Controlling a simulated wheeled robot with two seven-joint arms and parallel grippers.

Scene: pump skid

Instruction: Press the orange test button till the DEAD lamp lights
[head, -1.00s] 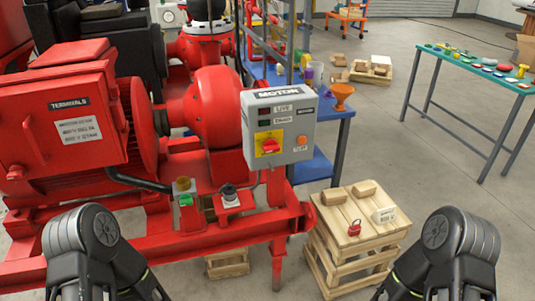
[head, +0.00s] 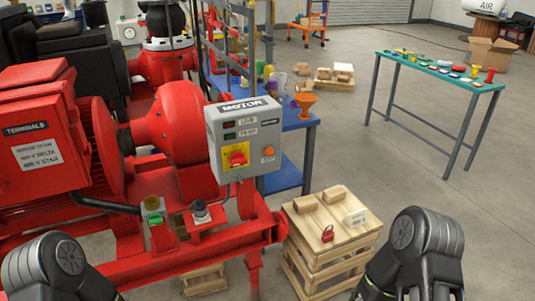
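The grey motor control box (head: 216,139) stands on the red pump skid, left of the picture's middle. The orange test button (head: 268,151) is at its lower right, with nothing touching it. The DEAD lamp (head: 229,136) sits below the LIVE lamp (head: 229,124); both look dark. A red rotary switch (head: 238,157) on a yellow plate is left of the button. Only dark links of my arms show, at the bottom left and bottom right, apart from the box. Neither gripper's fingers are in view.
A wooden crate (head: 318,250) right of the skid carries a red padlock (head: 327,234), wooden blocks and a tag. A blue bench (head: 290,178) with an orange funnel (head: 306,104) stands behind the box. A green-topped table (head: 425,68) is at the right.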

